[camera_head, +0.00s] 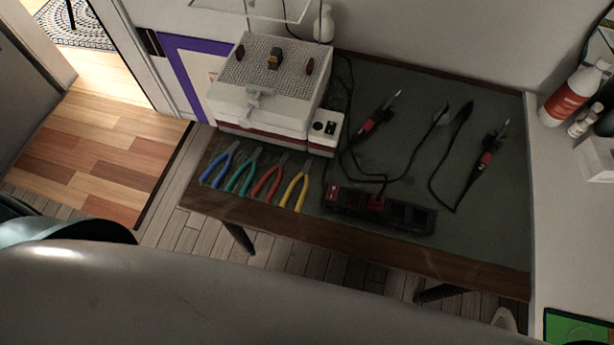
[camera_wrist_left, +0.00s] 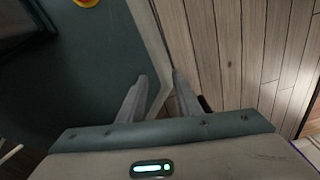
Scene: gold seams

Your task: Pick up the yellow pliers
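The yellow pliers (camera_head: 294,190) lie near the front edge of the worktable in the head view, at the right end of a row of pliers. Their handles point toward the front edge. My left gripper (camera_wrist_left: 160,76) shows only in the left wrist view. Its two fingers stand apart with nothing between them, above a dark surface's pale edge and wooden floor. No yellow pliers can be made out in that view. My right gripper is in neither view.
Red pliers (camera_head: 267,183), green pliers (camera_head: 242,172) and blue pliers (camera_head: 219,166) lie left of the yellow ones. A white machine (camera_head: 270,85) stands behind them. A dark power strip (camera_head: 380,208) lies to the right, with soldering irons (camera_head: 375,118) and cables behind it.

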